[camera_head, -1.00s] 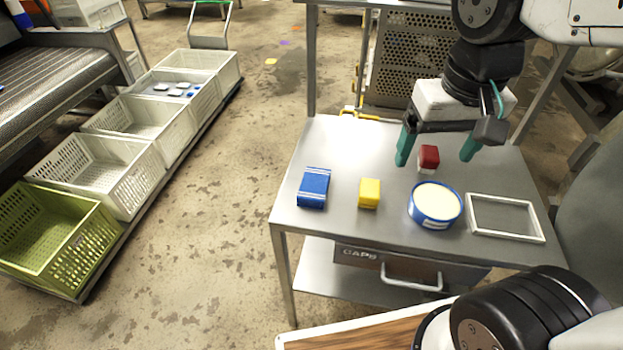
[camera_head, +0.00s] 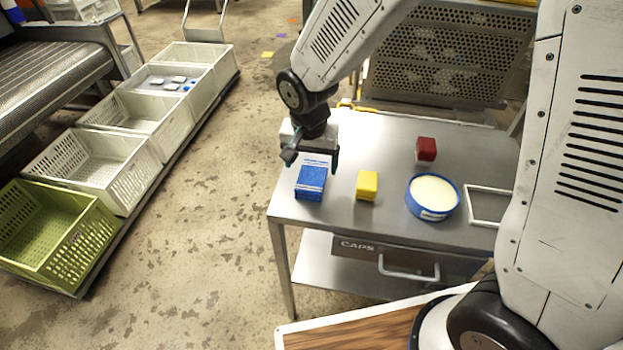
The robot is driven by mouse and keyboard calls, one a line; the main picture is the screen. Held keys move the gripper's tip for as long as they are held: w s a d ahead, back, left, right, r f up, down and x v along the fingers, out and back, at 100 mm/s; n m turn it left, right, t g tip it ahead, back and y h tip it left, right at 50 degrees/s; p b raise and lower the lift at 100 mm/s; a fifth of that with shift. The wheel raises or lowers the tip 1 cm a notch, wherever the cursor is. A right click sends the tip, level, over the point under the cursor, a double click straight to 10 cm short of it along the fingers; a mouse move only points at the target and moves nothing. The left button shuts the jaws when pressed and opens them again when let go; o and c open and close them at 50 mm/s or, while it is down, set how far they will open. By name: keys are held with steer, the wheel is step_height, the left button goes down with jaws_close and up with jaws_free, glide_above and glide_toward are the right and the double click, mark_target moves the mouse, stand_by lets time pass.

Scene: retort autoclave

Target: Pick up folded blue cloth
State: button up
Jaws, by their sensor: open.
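The folded blue cloth (camera_head: 310,184), with pale stripes near its far end, lies on the left part of the steel table (camera_head: 292,212). My gripper (camera_head: 314,168) is over the cloth's far end, pointing down. The left finger is mostly hidden behind a dark gripper link. I cannot tell how far above the table the fingertips are.
A yellow block (camera_head: 367,185) stands just right of the cloth. A red block (camera_head: 426,149), a blue round tub (camera_head: 432,197) and a white frame (camera_head: 486,205) are further right. White crates (camera_head: 98,160) and a green crate (camera_head: 48,230) line the floor at left.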

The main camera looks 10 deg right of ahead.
mark_target(312, 176)
steer(key=f, duration=0.5)
steer(key=shift+w+d, duration=0.15)
steer(key=shift+w, duration=0.05)
steer(key=c, duration=1.1)
steer(key=shift+o, duration=0.2)
